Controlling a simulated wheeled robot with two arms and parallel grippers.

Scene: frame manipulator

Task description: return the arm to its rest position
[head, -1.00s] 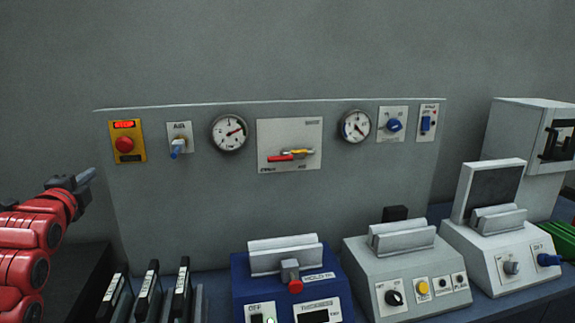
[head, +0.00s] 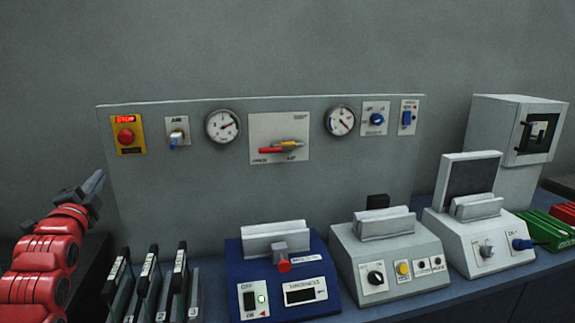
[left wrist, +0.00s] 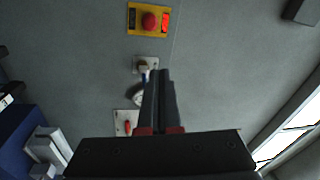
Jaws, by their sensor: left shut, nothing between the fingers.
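My left arm is red and comes in at the lower left of the head view. Its dark gripper (head: 93,184) points up and right, in front of the lower left edge of the grey wall panel (head: 215,190). In the left wrist view the two dark fingers (left wrist: 160,90) lie together, shut and empty. They cover part of the panel, with the stop button (left wrist: 149,21) and the air switch (left wrist: 146,63) beyond their tips. The gripper appears apart from the panel and touches nothing that I can see. My right gripper is not in view.
Several dark upright frames (head: 150,282) stand just right of my left arm. A blue device (head: 285,278), a grey device (head: 385,258) and a white device (head: 480,225) line the bench. A grey cabinet (head: 490,145) stands at the right. Space before the upper panel is clear.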

